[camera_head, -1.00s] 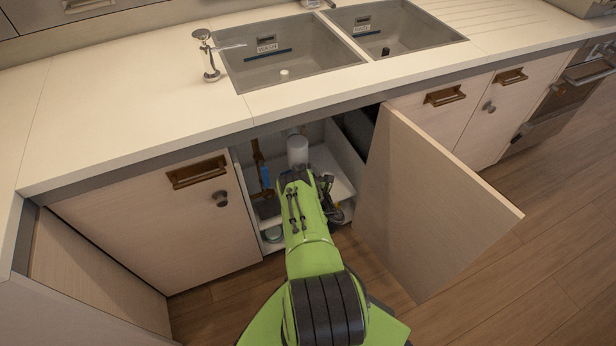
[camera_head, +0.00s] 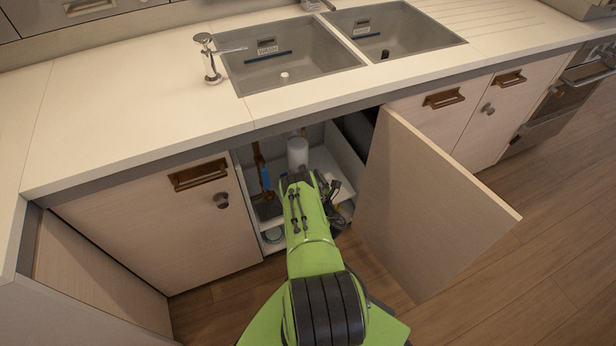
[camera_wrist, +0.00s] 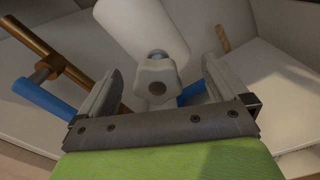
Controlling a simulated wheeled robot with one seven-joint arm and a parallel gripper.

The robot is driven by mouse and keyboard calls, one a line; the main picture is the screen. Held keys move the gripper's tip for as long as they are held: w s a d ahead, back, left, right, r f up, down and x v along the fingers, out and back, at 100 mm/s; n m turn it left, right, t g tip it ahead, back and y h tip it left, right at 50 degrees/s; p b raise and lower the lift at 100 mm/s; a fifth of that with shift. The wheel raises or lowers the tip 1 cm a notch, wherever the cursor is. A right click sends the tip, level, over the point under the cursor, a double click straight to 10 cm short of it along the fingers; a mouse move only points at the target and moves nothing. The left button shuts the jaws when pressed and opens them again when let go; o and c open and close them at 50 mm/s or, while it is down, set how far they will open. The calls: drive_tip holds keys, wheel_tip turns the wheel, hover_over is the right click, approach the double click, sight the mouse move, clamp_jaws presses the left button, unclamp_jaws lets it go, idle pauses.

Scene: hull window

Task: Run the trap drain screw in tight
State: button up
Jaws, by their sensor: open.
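The trap, a white cylinder (camera_head: 297,152), hangs inside the open sink cabinet in the head view. It also shows at the top of the wrist view (camera_wrist: 143,28). The drain screw (camera_wrist: 157,78), a pale lobed knob on a short grey stem, sits at the trap's lower end. My gripper (camera_wrist: 161,88) is open, with one finger on each side of the knob and a visible gap to each. In the head view my arm hides the screw and the fingers. How far the screw is threaded in cannot be told.
A brown pipe with a blue-handled valve (camera_wrist: 42,98) is left of my gripper. The open cabinet door (camera_head: 425,205) stands to the right of my arm. A cabinet shelf (camera_head: 342,178) and a small round teal-rimmed item (camera_head: 273,235) are inside the cabinet.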

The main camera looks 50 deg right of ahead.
drive_tip(key=p+v, duration=0.3)
drive_tip(key=v, duration=0.2)
drive_tip(key=shift+s+a+r+p, duration=0.1)
drive_tip(key=shift+s+a+p, duration=0.05)
drive_tip(key=shift+s+p, duration=0.2)
idle(0.3)
